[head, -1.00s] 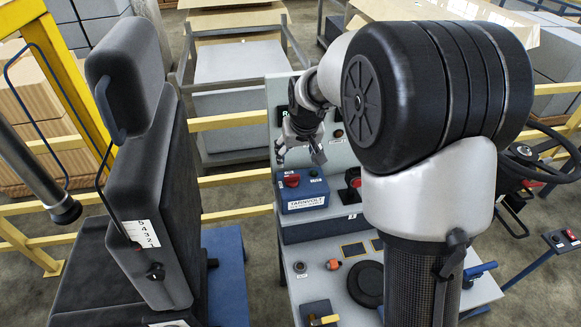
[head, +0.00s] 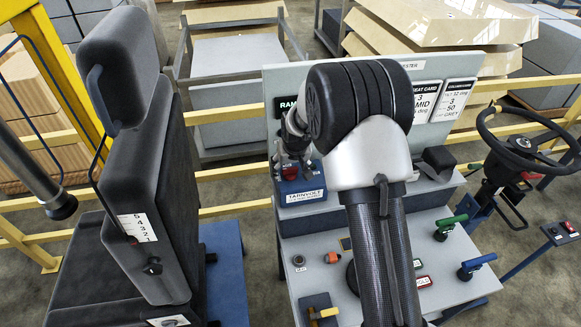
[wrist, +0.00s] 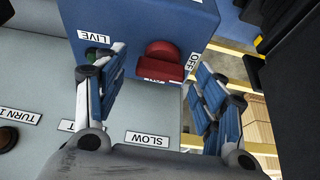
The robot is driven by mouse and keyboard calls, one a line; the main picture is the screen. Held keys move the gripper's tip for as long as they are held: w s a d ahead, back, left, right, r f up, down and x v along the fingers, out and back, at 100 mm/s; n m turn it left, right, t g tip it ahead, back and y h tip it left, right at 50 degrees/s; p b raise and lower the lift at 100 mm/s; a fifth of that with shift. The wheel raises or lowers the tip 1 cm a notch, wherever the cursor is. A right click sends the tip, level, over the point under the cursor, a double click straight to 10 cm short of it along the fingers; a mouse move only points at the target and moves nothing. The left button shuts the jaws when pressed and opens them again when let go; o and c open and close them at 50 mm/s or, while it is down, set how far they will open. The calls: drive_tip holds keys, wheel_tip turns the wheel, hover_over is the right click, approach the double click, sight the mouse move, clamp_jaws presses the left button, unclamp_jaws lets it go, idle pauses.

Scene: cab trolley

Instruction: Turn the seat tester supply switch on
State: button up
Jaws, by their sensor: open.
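The supply switch is a red knob (wrist: 165,62) on a blue box (wrist: 140,18), with an OFF label to its right in the wrist view. A LIVE label is on its left, above a green lamp partly behind a finger. In the head view the blue box (head: 304,194) reads TARNVOLT and the red knob (head: 289,171) is partly covered by my gripper (head: 293,164). In the wrist view my gripper (wrist: 162,66) is open, with one finger on each side of the knob. I see no clear contact with the knob.
The box stands on a grey sloping console (head: 300,262) with levers and buttons. A tall grey panel (head: 440,90) rises behind it. A dark seat (head: 145,150) stands to the left, and a steering wheel (head: 535,135) to the right.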

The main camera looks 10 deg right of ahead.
drive_tip(key=shift+c, duration=0.3)
drive_tip(key=c, duration=1)
